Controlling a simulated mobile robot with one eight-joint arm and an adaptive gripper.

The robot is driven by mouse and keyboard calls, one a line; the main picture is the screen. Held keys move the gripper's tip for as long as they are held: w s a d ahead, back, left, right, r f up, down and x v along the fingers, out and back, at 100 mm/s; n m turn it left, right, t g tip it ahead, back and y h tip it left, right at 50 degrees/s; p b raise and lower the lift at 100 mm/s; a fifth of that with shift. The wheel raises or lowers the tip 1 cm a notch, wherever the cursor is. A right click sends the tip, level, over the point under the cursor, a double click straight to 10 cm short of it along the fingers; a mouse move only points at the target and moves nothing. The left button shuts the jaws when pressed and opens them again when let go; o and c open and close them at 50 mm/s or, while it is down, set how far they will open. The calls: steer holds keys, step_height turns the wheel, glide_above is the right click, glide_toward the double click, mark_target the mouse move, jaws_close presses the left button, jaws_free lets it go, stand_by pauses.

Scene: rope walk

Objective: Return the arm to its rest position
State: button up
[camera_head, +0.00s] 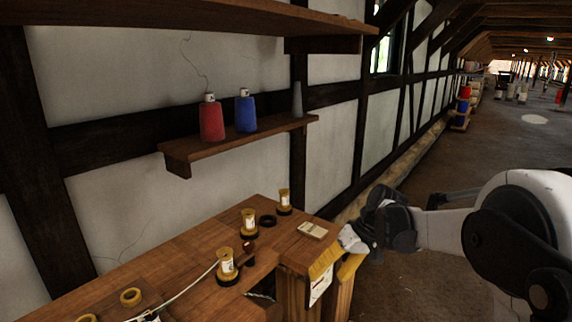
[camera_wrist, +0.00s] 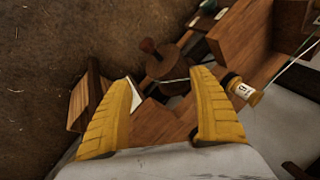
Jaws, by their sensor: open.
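My gripper (camera_head: 338,262) has yellow ribbed fingers and hangs at the right end of the wooden bench (camera_head: 190,248) in the head view. My white and black arm reaches to it from the right. In the wrist view my gripper (camera_wrist: 165,115) has its two yellow fingers spread wide apart, with nothing held between them. Beyond the fingers, that view shows wooden parts of the bench and a round wooden piece with a knob (camera_wrist: 165,65). I cannot tell the exact gap between the fingertips and the bench edge.
Several labelled spools (camera_head: 249,222) stand along the bench, with a pale cord (camera_head: 190,288) running by them. A wall shelf (camera_head: 240,142) holds a red cone (camera_head: 211,121) and a blue cone (camera_head: 245,114). Open brown floor (camera_head: 440,170) lies right of the bench.

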steer(key=s+d+r+m+t+h, duration=0.1)
steer(key=s+d+r+t+h, duration=0.1)
steer(key=s+r, duration=0.35)
steer(key=s+d+r+m+t+h, duration=0.1)
steer(key=s+d+r, duration=0.15)
steer(key=s, duration=0.55)
steer(key=s+d+f+m+t+h, duration=0.1)
steer(key=s+d+m+t+h, duration=0.1)
steer(key=s, duration=1)
steer(key=shift+d+t+h, duration=0.3)
steer(key=shift+d+t, duration=0.3)
steer(key=shift+t, duration=0.2)
steer(key=shift+f, duration=0.1)
